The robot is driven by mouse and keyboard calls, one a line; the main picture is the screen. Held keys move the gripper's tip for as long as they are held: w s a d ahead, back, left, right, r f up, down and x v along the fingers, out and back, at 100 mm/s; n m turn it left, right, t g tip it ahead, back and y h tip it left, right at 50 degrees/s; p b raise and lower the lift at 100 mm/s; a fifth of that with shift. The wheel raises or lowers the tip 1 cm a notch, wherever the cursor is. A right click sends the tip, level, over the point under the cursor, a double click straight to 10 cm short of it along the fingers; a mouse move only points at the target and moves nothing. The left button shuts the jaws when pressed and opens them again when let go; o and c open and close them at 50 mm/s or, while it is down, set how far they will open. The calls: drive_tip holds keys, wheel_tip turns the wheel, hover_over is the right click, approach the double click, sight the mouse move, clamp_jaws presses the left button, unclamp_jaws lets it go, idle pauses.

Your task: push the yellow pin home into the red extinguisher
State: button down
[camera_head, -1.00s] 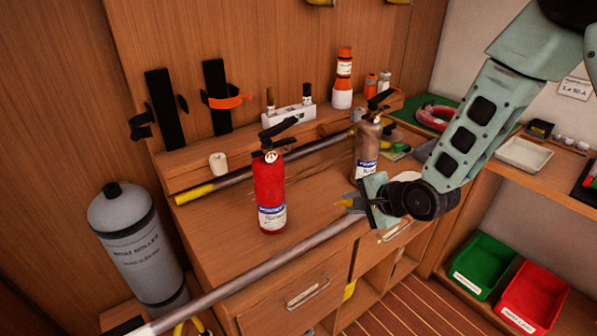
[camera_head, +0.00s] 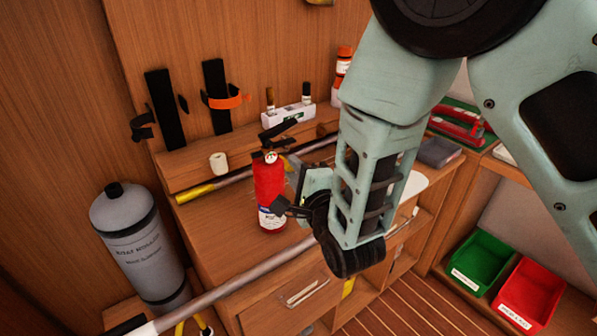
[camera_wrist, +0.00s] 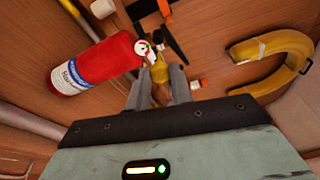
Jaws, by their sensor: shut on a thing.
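The red extinguisher (camera_head: 268,190) stands upright on the wooden worktop, its black handle (camera_head: 278,130) at the top. In the wrist view the extinguisher (camera_wrist: 95,65) lies to the left, its round gauge (camera_wrist: 143,48) close to my fingers. My gripper (camera_head: 296,180) is just right of the extinguisher's upper body. In the wrist view my gripper (camera_wrist: 160,86) is shut on the yellow pin (camera_wrist: 160,71), which shows between the fingers beside the extinguisher's head. The pin's tip is hidden, so I cannot tell whether it is in the hole.
A long grey pole (camera_head: 235,285) runs along the worktop's front edge. Another pole with a yellow end (camera_head: 195,192) lies behind the extinguisher. A grey cylinder (camera_head: 140,245) stands at left. A yellow curved thing (camera_wrist: 275,45) is at the wrist view's right. My arm hides the worktop's right part.

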sight(286, 164)
drive_tip(key=p+x, duration=0.1)
drive_tip(key=x, duration=0.2)
drive_tip(key=shift+a, duration=0.25)
drive_tip(key=shift+w+a, duration=0.15)
drive_tip(key=shift+w, duration=0.15)
drive_tip(key=shift+w+a+b, duration=0.25)
drive_tip(key=shift+w+b, duration=0.1)
drive_tip(key=shift+w, duration=0.15)
drive_tip(key=shift+b, duration=1)
idle(0.3)
drive_tip(key=shift+w+a+b, duration=0.35)
drive_tip(key=shift+w+b, duration=0.15)
drive_tip(key=shift+w, duration=0.15)
drive_tip(key=shift+w+a, duration=0.2)
drive_tip(key=shift+w, duration=0.1)
drive_tip(key=shift+w+a+b, duration=0.15)
drive_tip(key=shift+w+b, duration=0.15)
drive_tip(key=shift+b, duration=0.1)
